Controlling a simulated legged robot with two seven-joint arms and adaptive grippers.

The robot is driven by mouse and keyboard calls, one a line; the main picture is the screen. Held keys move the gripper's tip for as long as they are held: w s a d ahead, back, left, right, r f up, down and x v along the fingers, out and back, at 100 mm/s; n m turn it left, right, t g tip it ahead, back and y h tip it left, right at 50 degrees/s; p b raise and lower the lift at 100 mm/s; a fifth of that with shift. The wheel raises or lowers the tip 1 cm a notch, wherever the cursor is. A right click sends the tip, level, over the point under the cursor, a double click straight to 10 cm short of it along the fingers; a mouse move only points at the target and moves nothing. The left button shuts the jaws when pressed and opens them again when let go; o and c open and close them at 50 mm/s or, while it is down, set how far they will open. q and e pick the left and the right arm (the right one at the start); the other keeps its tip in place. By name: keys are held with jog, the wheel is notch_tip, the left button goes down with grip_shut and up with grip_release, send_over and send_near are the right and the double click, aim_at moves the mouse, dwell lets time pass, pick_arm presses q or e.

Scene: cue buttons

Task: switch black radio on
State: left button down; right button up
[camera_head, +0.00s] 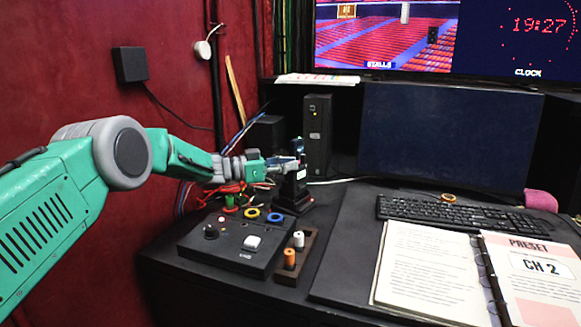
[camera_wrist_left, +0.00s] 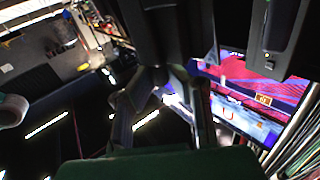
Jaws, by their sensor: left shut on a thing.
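The black radio (camera_head: 292,186) stands upright in a dark base on the desk, behind the button box. My left gripper (camera_head: 284,163) reaches it from the left, at its top. The gripper is shut on the upper part of the radio, and its fingers hide some of that part. In the left wrist view my left gripper's dark fingers (camera_wrist_left: 163,84) show close up, with a black body beyond them. That view is too dark to tell the radio's knob or its setting. My right gripper is in neither view.
A black button box (camera_head: 232,262) and a small block with orange and white knobs (camera_head: 290,262) sit in front. A black tower (camera_head: 317,135) stands behind the radio. A monitor (camera_head: 447,135), keyboard (camera_head: 455,213) and open binder (camera_head: 435,270) lie to the right.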

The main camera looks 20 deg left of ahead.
pick_arm(q)
jog(key=c, duration=1.5)
grip_release()
jog(key=shift+a+f, duration=0.1)
jog(key=shift+c, duration=0.2)
notch_tip(320, 180, up, 10)
jog(key=shift+w+a, duration=0.1)
